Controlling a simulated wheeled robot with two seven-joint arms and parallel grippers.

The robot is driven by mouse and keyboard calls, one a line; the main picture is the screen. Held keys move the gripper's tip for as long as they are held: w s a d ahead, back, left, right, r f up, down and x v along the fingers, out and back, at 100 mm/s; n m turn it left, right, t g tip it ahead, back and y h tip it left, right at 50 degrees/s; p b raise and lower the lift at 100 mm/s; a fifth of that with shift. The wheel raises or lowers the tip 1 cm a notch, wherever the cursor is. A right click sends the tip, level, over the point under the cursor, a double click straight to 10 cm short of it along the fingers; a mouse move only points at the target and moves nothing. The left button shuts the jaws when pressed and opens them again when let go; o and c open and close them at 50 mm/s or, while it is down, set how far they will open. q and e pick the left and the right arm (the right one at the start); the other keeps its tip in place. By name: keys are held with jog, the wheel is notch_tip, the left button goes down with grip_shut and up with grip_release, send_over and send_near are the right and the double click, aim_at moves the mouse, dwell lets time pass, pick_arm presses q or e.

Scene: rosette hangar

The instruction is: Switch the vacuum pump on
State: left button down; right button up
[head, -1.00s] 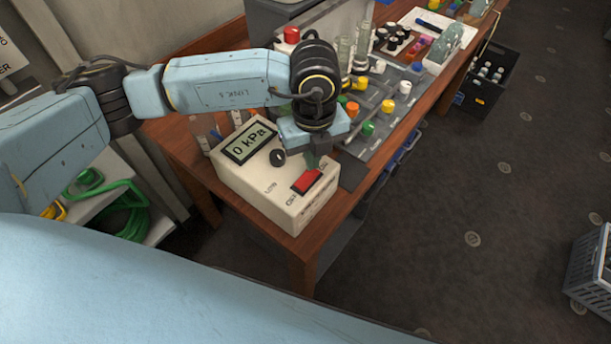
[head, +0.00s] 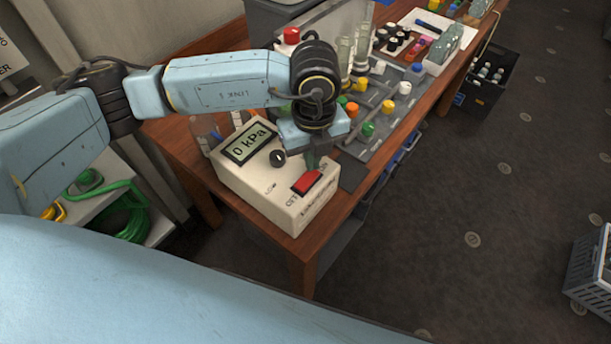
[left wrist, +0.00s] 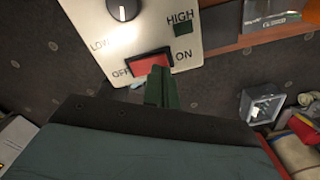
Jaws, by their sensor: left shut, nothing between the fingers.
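The vacuum pump (head: 262,200) is a cream box on the near end of the wooden table. Its display (head: 249,142) reads 0 kPa, and a black knob (head: 277,158) sits below it. Its red rocker switch (head: 306,181) is on the top face; in the left wrist view the switch (left wrist: 140,65) lies between the OFF and ON labels. My left gripper (head: 313,160) is shut and empty, pointing down at the switch. In the left wrist view its green fingertips (left wrist: 160,80) overlap the ON side of the switch; I cannot tell if they touch. My right gripper is not in view.
Valves with coloured caps (head: 370,110) stand on a grey panel behind the pump. A red-capped item (head: 291,36) stands behind my left wrist. A dark crate (head: 487,78) and a grey crate (head: 590,270) are on the floor, which is otherwise clear at right.

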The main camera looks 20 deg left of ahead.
pick_arm(q)
jog(key=shift+f+b, duration=0.8)
jog(key=shift+f, duration=0.15)
dwell(1.0)
jog(key=shift+r, duration=0.1)
jog(key=shift+r+p, duration=2.3)
jog(key=shift+r, duration=1.15)
